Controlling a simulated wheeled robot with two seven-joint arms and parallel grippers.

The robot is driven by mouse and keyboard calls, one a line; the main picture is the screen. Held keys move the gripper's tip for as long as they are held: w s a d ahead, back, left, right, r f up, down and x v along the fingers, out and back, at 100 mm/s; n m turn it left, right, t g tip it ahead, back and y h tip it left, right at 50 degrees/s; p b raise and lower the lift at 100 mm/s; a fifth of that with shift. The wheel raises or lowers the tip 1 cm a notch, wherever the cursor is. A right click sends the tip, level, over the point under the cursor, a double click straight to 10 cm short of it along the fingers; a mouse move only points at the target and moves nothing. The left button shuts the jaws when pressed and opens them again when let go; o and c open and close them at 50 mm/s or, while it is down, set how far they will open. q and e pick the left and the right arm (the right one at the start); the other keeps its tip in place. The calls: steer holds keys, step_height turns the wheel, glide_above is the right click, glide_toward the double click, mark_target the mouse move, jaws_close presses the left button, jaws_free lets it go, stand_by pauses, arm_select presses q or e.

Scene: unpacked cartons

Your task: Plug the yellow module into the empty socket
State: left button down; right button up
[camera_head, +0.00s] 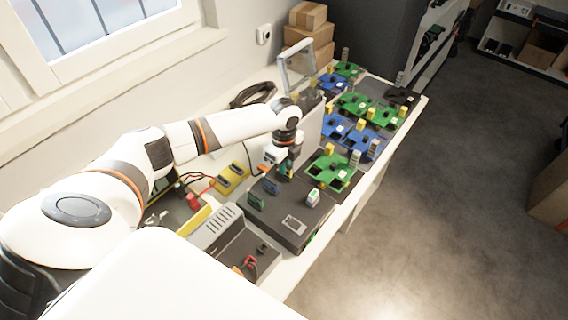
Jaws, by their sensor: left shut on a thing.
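My left gripper (286,166) reaches over the back edge of a dark grey box (285,230) on the bench. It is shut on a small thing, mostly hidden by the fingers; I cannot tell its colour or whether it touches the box. On the box stand small dark green modules (257,201) and a white-and-green module (313,198). Small yellow blocks, one of them at the near green board (329,149), stand upright on the circuit boards to the right. I cannot make out the empty socket. My right gripper is not in view.
Green and blue circuit boards (352,139) fill the bench's far right part. A yellow meter (232,177) with red leads and a grey device (240,240) lie left of the box. Cartons (308,36) are stacked at the wall.

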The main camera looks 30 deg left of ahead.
arm_select(q)
steer(key=shift+r+p, duration=0.1)
steer(key=shift+p, duration=0.35)
steer(key=shift+f, duration=0.35)
stand_by(0.5)
steer(key=c, duration=1.5)
jaws_free()
steer(key=shift+o, duration=0.2)
steer(key=shift+r, duration=0.15)
step_height(320, 180, up, 12)
steer(key=p, duration=1.1)
steer(key=shift+p, duration=0.35)
